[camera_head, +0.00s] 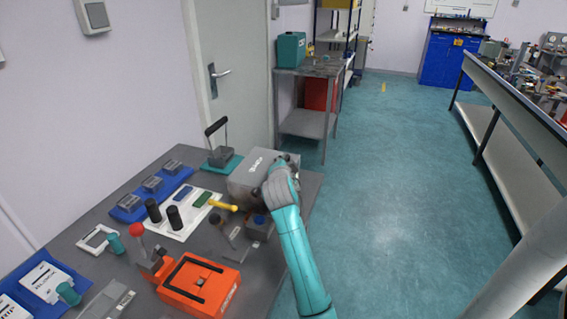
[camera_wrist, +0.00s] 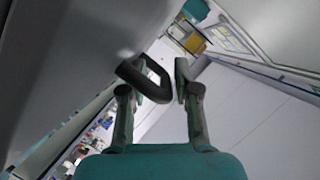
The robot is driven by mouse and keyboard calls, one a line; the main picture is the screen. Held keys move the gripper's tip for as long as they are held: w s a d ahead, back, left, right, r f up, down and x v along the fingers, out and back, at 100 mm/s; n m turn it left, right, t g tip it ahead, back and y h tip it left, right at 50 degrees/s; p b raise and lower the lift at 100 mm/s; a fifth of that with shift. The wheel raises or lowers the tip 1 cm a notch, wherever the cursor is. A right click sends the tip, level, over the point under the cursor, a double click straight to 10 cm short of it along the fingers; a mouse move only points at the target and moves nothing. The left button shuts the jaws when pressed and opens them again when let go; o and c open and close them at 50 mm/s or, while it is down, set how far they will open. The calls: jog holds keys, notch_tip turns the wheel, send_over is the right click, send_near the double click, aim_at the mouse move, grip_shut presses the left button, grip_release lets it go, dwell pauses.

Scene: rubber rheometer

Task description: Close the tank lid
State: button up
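A grey box-shaped unit with white lettering (camera_head: 252,173) stands at the far right end of the bench; I cannot tell for sure whether it is the tank. My gripper (camera_head: 285,165) is at its right side, seen from behind and partly hidden by my own wrist. In the wrist view my gripper (camera_wrist: 156,68) has its two fingers apart. A dark loop-shaped handle (camera_wrist: 154,88) lies between them, overlapping the left finger, with a narrow gap to the right one. A large grey surface (camera_wrist: 75,55) fills the left of that view. The lid's edge and angle are not clear.
An orange device (camera_head: 198,285), a white tray with black cylinders (camera_head: 190,222) and a yellow-handled tool (camera_head: 222,205) are on the bench left of my arm.

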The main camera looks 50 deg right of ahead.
jog(key=shift+a+r, duration=0.1)
jog(key=v, duration=1.1)
jog(key=shift+s+a, duration=0.3)
jog(key=shift+r, duration=0.1)
